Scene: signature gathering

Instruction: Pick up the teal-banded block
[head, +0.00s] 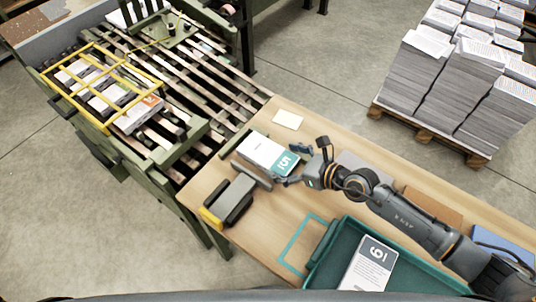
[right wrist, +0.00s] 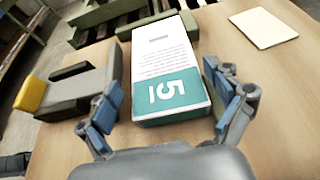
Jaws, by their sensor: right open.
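The teal-banded block (head: 268,154) is a white printed stack with a teal end band marked 5. It lies flat on the wooden table near the slatted conveyor. In the right wrist view the same block (right wrist: 165,75) lies ahead, its teal end nearest me. My right gripper (right wrist: 160,108) is open and empty, with its blue-padded fingers on either side of the teal end. I cannot tell whether a finger touches the block. In the head view my right gripper (head: 285,170) is at the block's right end. My left gripper is not in view.
A grey block with a yellow end (head: 230,203) stands left of my gripper. A teal tray (head: 320,262) at the front holds a white block marked 6 or 9 (head: 368,264). A cream card (head: 287,119) lies behind. Paper stacks (head: 425,80) stand on a pallet at the back right.

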